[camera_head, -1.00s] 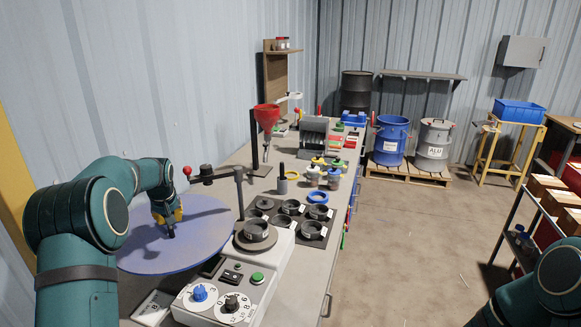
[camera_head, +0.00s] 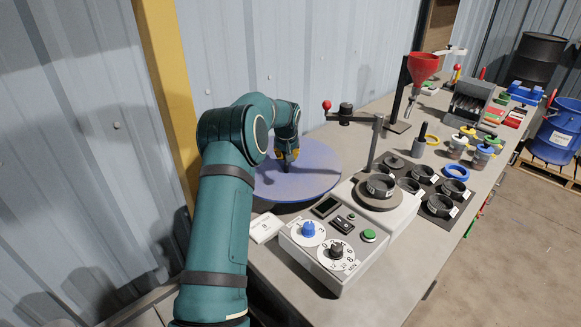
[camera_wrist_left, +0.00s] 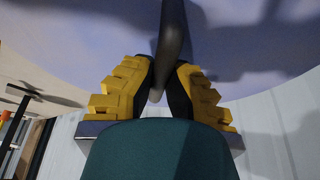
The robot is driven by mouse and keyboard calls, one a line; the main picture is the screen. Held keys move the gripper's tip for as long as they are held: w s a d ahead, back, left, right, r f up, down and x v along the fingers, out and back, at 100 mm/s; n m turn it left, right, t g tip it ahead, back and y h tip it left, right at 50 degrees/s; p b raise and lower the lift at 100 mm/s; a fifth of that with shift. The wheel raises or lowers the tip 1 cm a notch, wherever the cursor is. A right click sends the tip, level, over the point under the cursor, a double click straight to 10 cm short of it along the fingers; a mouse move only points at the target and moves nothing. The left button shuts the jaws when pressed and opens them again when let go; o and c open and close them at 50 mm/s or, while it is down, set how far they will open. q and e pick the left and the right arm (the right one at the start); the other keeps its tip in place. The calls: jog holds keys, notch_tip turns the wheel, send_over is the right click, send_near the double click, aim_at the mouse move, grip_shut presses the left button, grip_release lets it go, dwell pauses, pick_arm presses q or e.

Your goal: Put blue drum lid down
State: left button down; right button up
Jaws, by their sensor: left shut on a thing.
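The blue drum lid (camera_head: 318,172) is a wide, flat blue disc at the left end of the workbench, near the wall. My left gripper (camera_head: 287,164) is over the lid, with its yellow fingers shut on the lid's dark handle. In the left wrist view the yellow fingers (camera_wrist_left: 158,88) close on both sides of the dark handle (camera_wrist_left: 172,45), and the lid's blue face (camera_wrist_left: 120,35) fills the far side. The lid looks about level; whether it touches the bench cannot be told. My right gripper is out of view.
A control box with dials (camera_head: 330,245) stands close right of the lid, with a small post and arm (camera_head: 376,140) behind it. A white card (camera_head: 266,227) lies in front of the lid. Dark cups (camera_head: 437,205), a red funnel (camera_head: 423,67) and a blue drum (camera_head: 556,135) are farther right.

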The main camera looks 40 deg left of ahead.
pick_arm(q)
notch_tip(320, 180, down, 5)
jog(key=shift+b, duration=0.4)
jog(key=shift+r, duration=0.1)
jog(key=c, duration=1.1)
grip_release()
jog(key=shift+c, duration=0.2)
